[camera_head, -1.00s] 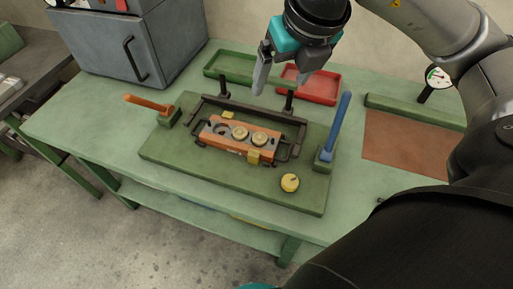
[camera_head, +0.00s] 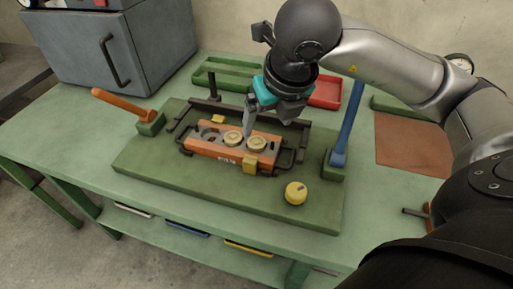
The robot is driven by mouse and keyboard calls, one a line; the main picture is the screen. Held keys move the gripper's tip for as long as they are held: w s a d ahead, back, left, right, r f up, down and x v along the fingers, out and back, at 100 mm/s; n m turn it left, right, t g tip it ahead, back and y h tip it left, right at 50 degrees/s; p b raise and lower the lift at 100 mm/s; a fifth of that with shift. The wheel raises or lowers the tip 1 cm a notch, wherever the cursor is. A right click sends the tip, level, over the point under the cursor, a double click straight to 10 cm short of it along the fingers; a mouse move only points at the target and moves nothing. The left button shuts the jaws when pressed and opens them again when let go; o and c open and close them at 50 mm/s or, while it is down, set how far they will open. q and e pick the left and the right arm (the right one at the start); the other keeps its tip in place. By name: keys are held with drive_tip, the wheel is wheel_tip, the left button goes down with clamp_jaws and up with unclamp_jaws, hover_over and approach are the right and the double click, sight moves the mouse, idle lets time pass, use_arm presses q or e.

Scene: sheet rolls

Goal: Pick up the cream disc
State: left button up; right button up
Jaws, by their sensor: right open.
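Two round cream-to-brass discs sit in the orange block: a left disc (camera_head: 233,138) and a right disc (camera_head: 256,143). I cannot tell which one the task calls the cream disc. The orange block (camera_head: 203,148) lies in a dark frame on the green fixture board and has an empty-looking round recess at its left end. My right gripper (camera_head: 250,117) is open and points down just above and behind the discs, with its fingers seen nearly edge-on. No contact with a disc is clear. My left gripper is out of view.
A yellow knob (camera_head: 296,193) stands on the green board (camera_head: 240,189) at front right. A blue lever (camera_head: 347,127) rises on the right and an orange lever (camera_head: 124,103) on the left. Green (camera_head: 226,75) and red (camera_head: 326,92) trays lie behind.

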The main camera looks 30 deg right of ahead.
sight(257, 144)
drive_tip(key=x, duration=0.2)
drive_tip(key=shift+w+f, duration=0.15)
drive_tip(key=shift+f, duration=0.25)
drive_tip(key=shift+w+f+b, duration=0.25)
drive_tip(key=shift+f+b, duration=0.1)
drive_tip(key=shift+f, duration=0.1)
drive_tip(key=b+x, duration=0.1)
drive_tip(key=x, duration=0.2)
drive_tip(key=shift+w+a+f, duration=0.1)
drive_tip(key=shift+w+f, duration=0.15)
drive_tip(key=shift+f, duration=0.1)
drive_tip(key=shift+w+f, duration=0.2)
drive_tip(key=shift+f, duration=0.3)
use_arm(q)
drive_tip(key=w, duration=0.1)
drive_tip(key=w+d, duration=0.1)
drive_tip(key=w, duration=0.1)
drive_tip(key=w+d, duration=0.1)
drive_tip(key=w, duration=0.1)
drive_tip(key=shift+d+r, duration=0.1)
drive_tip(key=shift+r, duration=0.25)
use_arm(e)
drive_tip(key=shift+s+f, duration=0.1)
drive_tip(key=shift+f, duration=0.05)
clamp_jaws()
